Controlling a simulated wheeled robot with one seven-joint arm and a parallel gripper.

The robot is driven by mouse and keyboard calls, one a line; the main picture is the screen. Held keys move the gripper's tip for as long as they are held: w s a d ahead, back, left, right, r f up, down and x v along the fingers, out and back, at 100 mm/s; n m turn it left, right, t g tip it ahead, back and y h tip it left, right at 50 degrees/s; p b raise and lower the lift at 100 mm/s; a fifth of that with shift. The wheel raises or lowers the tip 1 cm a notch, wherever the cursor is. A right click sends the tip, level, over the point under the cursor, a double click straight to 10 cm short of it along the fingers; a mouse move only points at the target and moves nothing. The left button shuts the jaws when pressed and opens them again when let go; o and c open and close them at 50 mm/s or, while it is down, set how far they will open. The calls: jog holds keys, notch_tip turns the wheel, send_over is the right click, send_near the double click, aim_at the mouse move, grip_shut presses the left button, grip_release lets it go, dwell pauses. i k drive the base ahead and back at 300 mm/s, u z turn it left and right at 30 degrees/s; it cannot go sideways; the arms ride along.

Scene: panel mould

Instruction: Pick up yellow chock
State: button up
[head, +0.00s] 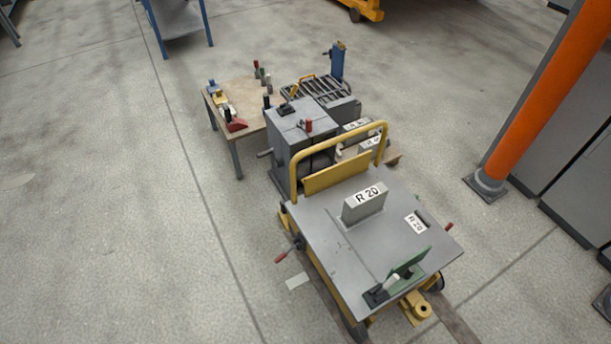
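A small yellow piece (219,98), which looks like the yellow chock, lies near the left edge of a wooden-topped table (244,92). It sits in a row with a blue piece (212,86) behind it, and a white piece with black (226,110) and a red wedge (236,125) in front of it. The pieces are small here, so their exact shapes and any contact between them are hard to tell. My gripper is not in view.
Several coloured-handled items (262,74) stand at the table's back right. A grey machine block (297,130) adjoins the table's right side. A yellow-framed trolley (385,240) marked R 20 stands in front. An orange post (545,95) rises at right. Floor left of the table is clear.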

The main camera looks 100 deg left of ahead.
aim_at(283, 215)
jog(key=u, duration=4.85)
jog(key=i, duration=2.4)
jog(key=z, duration=2.2)
